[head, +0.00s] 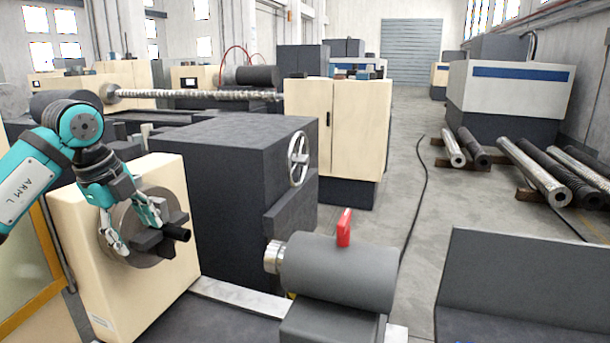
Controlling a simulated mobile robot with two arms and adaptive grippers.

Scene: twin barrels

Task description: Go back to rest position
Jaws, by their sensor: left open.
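My left gripper (137,234) is at the left of the head view, on the teal left arm (45,165). Its two fingers are spread apart and it is open. It hangs in front of a grey lathe chuck (172,207) with dark jaws, set in a cream headstock (85,262). My right gripper is not in view.
A grey tailstock (340,275) with a red lever (344,228) faces the chuck. A dark machine block (225,175) with a handwheel (298,158) stands behind. A dark grey panel (520,280) is at the lower right. Metal bars (535,170) lie on the right floor; the central aisle (405,150) has a cable.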

